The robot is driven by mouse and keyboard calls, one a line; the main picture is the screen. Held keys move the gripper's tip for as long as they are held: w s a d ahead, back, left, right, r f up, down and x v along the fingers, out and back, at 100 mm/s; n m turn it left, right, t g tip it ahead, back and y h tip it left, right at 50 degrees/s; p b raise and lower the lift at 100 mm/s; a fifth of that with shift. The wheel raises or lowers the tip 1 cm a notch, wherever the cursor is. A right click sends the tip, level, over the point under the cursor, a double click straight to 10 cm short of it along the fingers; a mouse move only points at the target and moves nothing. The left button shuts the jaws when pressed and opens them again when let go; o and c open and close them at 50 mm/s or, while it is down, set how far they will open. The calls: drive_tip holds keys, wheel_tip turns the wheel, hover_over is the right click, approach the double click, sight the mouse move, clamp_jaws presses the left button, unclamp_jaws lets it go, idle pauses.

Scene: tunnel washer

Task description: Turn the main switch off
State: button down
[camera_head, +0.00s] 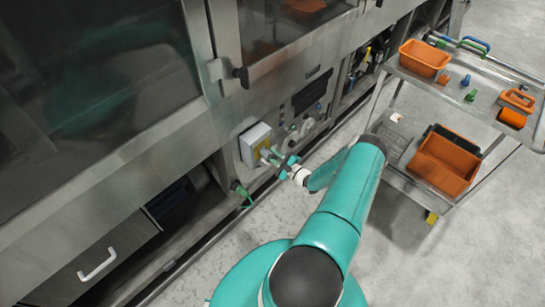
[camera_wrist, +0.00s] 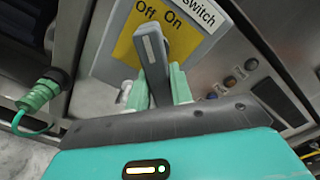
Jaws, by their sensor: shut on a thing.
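The main switch (camera_head: 255,141) is a light grey box with a yellow plate on the front of the steel machine. In the wrist view its plate (camera_wrist: 128,48) reads "Off" on the left and "On" on the right, with part of the word "Switch" beyond. A dark grey handle (camera_wrist: 153,62) with a pale line stands out from the plate, its tip close to and between the two words. My gripper (camera_wrist: 160,88) is shut on this handle, a pale green finger on each side. In the head view my gripper (camera_head: 267,157) is at the box.
A green plug with a cable (camera_wrist: 38,95) hangs left of the switch. Buttons (camera_wrist: 240,72) and a dark panel lie to its right. A steel trolley (camera_head: 400,75) with orange bins stands at the right. Grey floor shows between trolley and machine.

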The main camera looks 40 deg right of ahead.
drive_tip(key=n, duration=0.4)
drive_tip(key=shift+d+r+n, duration=0.3)
drive_tip(key=shift+r, duration=0.1)
drive_tip(key=shift+r+n, duration=0.2)
drive_tip(key=shift+n, duration=0.75)
drive_tip(key=shift+r+n, duration=0.15)
drive_tip(key=shift+n, duration=0.8)
drive_tip(key=shift+d, duration=0.1)
drive_tip(key=c, duration=1.2)
unclamp_jaws()
drive_tip(key=shift+c, duration=0.2)
drive_tip(key=s, duration=1.4)
drive_tip(key=shift+d, duration=0.15)
